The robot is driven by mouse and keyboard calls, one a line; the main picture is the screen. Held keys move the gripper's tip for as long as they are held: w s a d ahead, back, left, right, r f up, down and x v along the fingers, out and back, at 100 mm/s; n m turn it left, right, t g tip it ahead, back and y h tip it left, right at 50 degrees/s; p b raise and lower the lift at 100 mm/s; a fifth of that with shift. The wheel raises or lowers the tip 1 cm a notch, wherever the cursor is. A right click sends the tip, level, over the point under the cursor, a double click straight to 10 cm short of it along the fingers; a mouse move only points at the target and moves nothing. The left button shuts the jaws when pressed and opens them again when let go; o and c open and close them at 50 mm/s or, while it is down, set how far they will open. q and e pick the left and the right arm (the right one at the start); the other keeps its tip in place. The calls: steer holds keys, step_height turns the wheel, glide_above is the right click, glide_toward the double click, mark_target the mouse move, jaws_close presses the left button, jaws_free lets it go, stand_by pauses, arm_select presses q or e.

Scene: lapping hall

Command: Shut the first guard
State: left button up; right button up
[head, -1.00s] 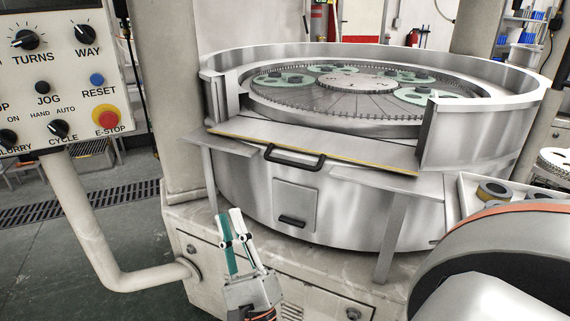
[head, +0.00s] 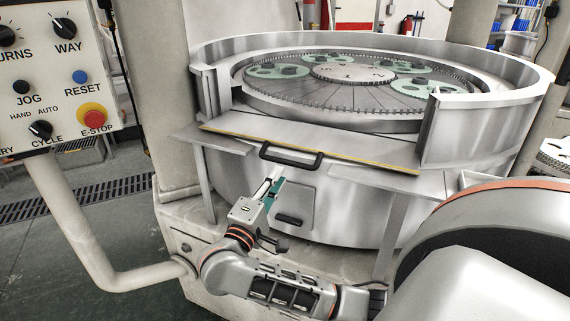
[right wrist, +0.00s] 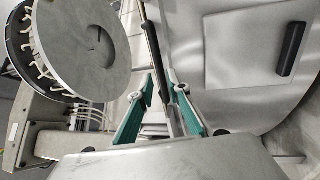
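The guard (head: 345,149) is a flat metal panel with a yellow edge, folded down outward at the front opening of the round lapping machine's rim (head: 490,112). Its black bar handle (head: 290,160) is on its front edge. My right gripper (head: 278,178) is just below and in front of the handle, pointing up at it, apart from it in the head view. In the right wrist view its teal fingers (right wrist: 163,88) are spread, with a dark bar (right wrist: 151,40), seemingly the handle, beyond the tips. My left gripper is not in view.
A small hatch with a black handle (head: 290,219) is below the guard. Metal side shelves (head: 390,181) flank it. The control panel (head: 60,85) with its E-stop and bent support post (head: 75,225) stand at left. Green carriers (head: 415,88) lie on the plate inside.

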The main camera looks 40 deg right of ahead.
steer(key=p+x, duration=0.1)
steer(key=x, duration=0.4)
steer(key=shift+w+d+r, duration=0.1)
steer(key=shift+d, duration=0.15)
jaws_close()
